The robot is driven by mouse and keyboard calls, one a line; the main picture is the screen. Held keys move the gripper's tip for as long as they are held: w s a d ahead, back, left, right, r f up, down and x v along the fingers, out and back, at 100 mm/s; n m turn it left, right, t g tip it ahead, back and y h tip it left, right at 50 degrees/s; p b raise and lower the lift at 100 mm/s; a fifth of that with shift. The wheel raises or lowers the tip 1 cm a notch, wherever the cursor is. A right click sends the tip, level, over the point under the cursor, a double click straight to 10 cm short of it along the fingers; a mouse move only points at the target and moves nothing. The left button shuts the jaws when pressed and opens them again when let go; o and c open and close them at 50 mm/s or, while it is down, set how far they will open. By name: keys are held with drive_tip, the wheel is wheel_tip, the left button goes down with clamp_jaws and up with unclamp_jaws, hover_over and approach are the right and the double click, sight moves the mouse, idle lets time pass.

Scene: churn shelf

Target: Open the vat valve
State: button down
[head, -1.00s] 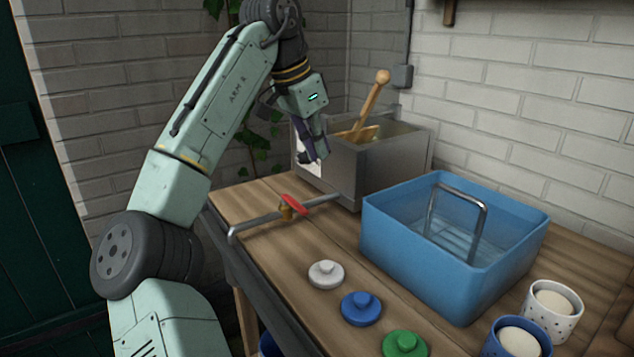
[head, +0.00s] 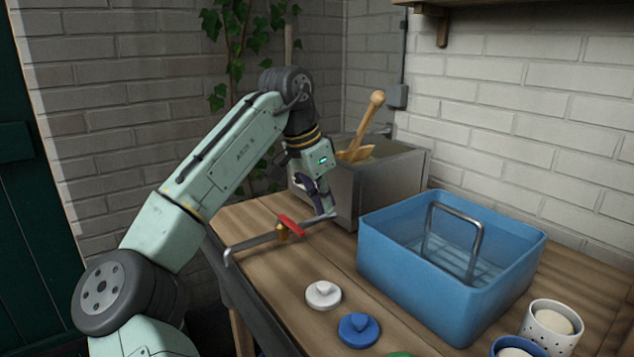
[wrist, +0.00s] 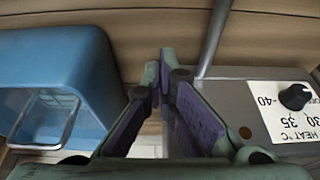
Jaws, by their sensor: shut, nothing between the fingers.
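The vat (head: 392,185) is a grey metal box at the back of the wooden bench, with a wooden paddle (head: 366,125) sticking out of it. A thin outlet pipe (head: 252,243) runs from it toward the left front. On the pipe sits the brass valve (head: 282,232) with a red handle (head: 291,224), lying across the pipe's line in the head view. My gripper (head: 329,211) is shut and empty, low by the vat's front, right of the red handle and apart from it. In the wrist view, the fingers (wrist: 160,60) point beside the pipe (wrist: 213,40); the handle is not visible there.
A blue basin (head: 430,268) with a metal handle stands right of the pipe. A white lid (head: 323,295) and a blue lid (head: 358,329) lie in front. Cups (head: 551,330) stand front right. The wrist view shows the vat's heat dial (wrist: 295,97).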

sight(291, 226)
drive_tip(key=shift+s+a+f, duration=0.4)
drive_tip(key=shift+s+a, duration=0.1)
drive_tip(key=shift+a, duration=0.25)
drive_tip(key=shift+s+a+f, duration=0.35)
drive_tip(key=shift+s+a, duration=0.15)
drive_tip(key=shift+a, duration=0.2)
drive_tip(key=shift+r+p, duration=0.1)
drive_tip(key=shift+p, duration=0.3)
drive_tip(key=shift+s+a+m, duration=0.1)
drive_tip(key=shift+m, duration=0.2)
